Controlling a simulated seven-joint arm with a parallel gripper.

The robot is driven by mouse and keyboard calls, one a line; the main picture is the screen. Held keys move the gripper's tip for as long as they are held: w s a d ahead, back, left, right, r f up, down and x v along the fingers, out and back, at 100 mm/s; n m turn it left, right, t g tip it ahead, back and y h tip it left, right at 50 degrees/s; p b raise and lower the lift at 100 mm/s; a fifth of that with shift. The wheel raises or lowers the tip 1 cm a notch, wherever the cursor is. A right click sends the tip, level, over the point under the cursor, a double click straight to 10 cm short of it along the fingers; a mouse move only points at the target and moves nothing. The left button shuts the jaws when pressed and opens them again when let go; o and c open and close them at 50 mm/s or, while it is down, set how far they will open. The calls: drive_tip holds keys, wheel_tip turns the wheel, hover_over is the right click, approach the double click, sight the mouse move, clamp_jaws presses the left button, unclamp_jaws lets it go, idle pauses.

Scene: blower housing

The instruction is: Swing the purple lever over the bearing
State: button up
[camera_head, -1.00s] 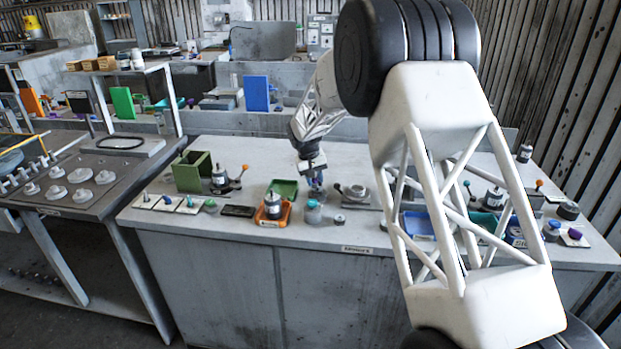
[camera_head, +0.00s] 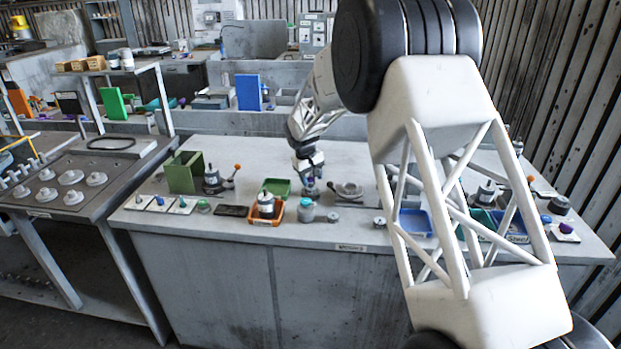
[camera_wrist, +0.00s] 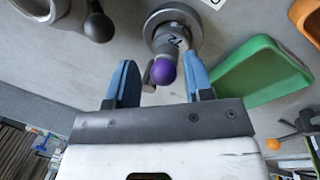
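The purple lever's ball knob (camera_wrist: 162,71) shows in the wrist view on a grey part with a round base (camera_wrist: 176,22). My gripper (camera_wrist: 161,92) is open, with one blue finger on each side of the knob and visible gaps to both. In the head view my gripper (camera_head: 311,188) is low over the middle of the bench, and the lever is mostly hidden there. A grey ring-shaped housing (camera_head: 348,189) stands just right of the gripper; part of a ring (camera_wrist: 40,10) shows at the wrist view's upper left. I cannot tell which part is the bearing.
A green tray (camera_head: 276,187) and an orange tray (camera_head: 258,221) holding a grey part lie left of my gripper. A teal-topped jar (camera_head: 306,211) stands close in front. In the wrist view the green tray (camera_wrist: 255,73) is close to the right finger. A dark ball-ended handle (camera_wrist: 98,27) is upper left.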

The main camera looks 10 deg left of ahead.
drive_tip(key=shift+o, duration=0.3)
drive_tip(key=shift+r, duration=0.1)
wheel_tip(320, 180, up, 7)
drive_tip(key=a, duration=0.1)
drive_tip(key=shift+s+a+r, duration=0.15)
drive_tip(key=shift+s+r, duration=0.05)
drive_tip(key=shift+s, duration=0.25)
drive_tip(key=shift+r, duration=0.1)
drive_tip(key=s+d+r+m, duration=0.1)
drive_tip(key=s+d+r, duration=0.4)
drive_tip(key=s+d, duration=0.3)
drive_tip(key=s+d+r+m+y, duration=0.1)
drive_tip(key=s+d+r+m, duration=0.1)
drive_tip(key=s+d+r, duration=0.6)
drive_tip(key=s+d+r+m, duration=0.15)
drive_tip(key=s+d, duration=0.35)
drive_tip(key=s, duration=0.6)
drive_tip(key=s+d+f+m, duration=0.1)
drive_tip(key=s+d, duration=0.2)
drive_tip(key=s, duration=0.7)
drive_tip(key=s+d+f+t, duration=0.1)
drive_tip(key=s+d, duration=0.2)
drive_tip(key=s, duration=0.8)
drive_tip(key=s+d+f+m, duration=0.1)
drive_tip(key=s+d, duration=0.3)
drive_tip(key=s, duration=0.6)
drive_tip(key=shift+s+f+m+y, duration=0.25)
drive_tip(key=shift+f+m+y, duration=0.1)
drive_tip(key=shift+f, duration=0.1)
